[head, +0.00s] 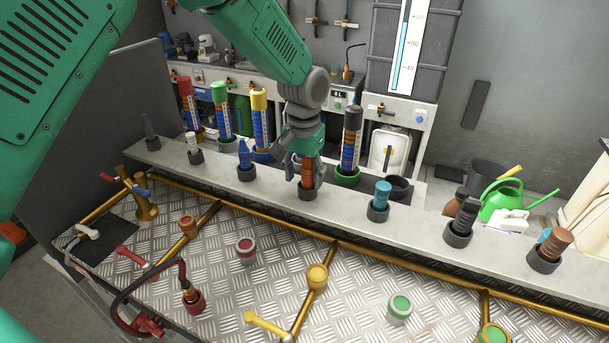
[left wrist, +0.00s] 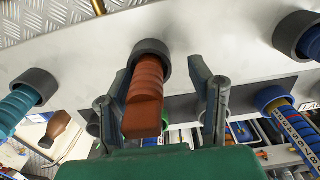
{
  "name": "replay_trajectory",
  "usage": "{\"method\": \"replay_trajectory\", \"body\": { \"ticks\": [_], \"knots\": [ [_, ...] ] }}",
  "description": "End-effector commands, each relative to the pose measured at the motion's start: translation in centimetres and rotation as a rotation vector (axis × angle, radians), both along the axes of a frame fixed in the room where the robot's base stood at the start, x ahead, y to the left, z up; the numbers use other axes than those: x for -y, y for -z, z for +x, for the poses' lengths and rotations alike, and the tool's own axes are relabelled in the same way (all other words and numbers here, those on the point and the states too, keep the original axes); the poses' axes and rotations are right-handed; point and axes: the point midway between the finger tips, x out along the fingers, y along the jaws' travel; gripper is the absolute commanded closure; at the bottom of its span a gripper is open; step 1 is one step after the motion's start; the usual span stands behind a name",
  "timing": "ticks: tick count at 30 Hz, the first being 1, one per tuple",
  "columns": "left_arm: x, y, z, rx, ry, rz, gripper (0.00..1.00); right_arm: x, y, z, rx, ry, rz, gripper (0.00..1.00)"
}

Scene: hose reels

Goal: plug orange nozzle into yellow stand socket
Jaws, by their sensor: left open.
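The orange nozzle (head: 307,173) stands upright in a dark round holder (head: 308,191) on the grey shelf. My left gripper (head: 303,164) is over it from above, with its fingers open beside it. In the left wrist view the ribbed orange nozzle (left wrist: 146,92) lies between the two spread fingers of the left gripper (left wrist: 163,78), with a visible gap on the right side. Its far end sits in the holder (left wrist: 151,52). The yellow socket (head: 317,277) is on a brass pipe on the metal tread plate, in front of the shelf. My right gripper is not in view.
Other nozzles stand along the shelf, including a blue one (head: 244,155) to the left and a teal one (head: 382,193) to the right. Red (head: 246,250) and green (head: 399,308) sockets flank the yellow one.

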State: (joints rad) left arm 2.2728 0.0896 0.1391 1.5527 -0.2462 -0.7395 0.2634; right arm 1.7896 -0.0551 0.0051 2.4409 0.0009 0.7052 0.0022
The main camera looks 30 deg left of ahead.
Motion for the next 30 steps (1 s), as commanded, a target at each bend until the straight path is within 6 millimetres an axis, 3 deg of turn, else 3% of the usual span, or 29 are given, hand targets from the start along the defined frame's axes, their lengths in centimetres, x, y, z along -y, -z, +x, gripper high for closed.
{"method": "replay_trajectory", "body": {
  "ticks": [3,5,7,8,20,30],
  "knots": [
    [0.3,-0.1,-0.1,0.001,0.002,0.003,0.52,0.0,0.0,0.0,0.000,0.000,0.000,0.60],
    [0.4,-0.1,-0.1,0.001,0.002,0.003,0.69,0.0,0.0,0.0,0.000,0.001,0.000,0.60],
    [0.3,-0.1,0.0,0.000,0.002,0.003,0.94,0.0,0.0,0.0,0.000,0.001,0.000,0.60],
    [0.3,-0.1,0.0,0.000,0.002,0.002,1.00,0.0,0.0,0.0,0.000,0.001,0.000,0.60],
    [-0.2,-0.8,0.1,0.001,0.001,-0.003,1.00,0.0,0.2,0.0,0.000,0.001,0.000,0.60],
    [0.2,-7.4,0.1,0.003,0.001,0.001,1.00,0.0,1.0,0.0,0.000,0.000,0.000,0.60]
  ]
}}
